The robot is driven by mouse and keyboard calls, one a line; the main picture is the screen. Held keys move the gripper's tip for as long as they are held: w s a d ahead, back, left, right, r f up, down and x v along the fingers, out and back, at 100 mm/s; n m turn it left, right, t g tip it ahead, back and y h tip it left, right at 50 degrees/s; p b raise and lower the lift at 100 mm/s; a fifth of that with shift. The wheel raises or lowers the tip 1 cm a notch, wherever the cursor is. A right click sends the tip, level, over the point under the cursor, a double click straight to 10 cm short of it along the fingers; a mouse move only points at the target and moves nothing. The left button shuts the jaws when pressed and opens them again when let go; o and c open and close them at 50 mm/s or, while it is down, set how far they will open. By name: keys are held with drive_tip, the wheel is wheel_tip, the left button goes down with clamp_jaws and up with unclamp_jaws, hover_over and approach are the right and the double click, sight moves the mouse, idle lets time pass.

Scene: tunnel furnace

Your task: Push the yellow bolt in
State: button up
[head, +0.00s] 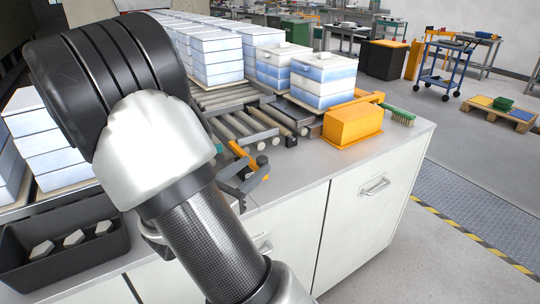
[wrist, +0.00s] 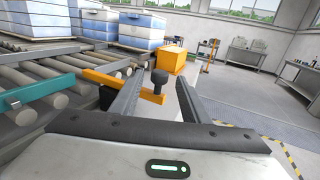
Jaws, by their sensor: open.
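The yellow bolt (head: 238,151) is an orange-yellow bar with a black knob, at the front end of the roller conveyor. In the wrist view the bar (wrist: 103,79) runs from the left behind my left finger. Its black knob (wrist: 159,77) stands upright between the two fingers as seen from the wrist. My gripper (wrist: 159,82) is open, with a finger on each side of the knob in that picture. I cannot tell whether either finger touches the bolt. In the head view my arm hides most of the gripper.
A roller conveyor (head: 247,123) carries stacked blue-white boxes (head: 323,78). A yellow box (head: 352,123) and a green brush (head: 399,116) sit on the bench to the right. A dark tray (head: 65,242) with pale pieces is at lower left. A teal bar (wrist: 36,91) lies left in the wrist view.

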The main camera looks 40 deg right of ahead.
sight(265, 157)
drive_tip(key=b+x, duration=0.1)
drive_tip(key=x, duration=0.8)
clamp_jaws()
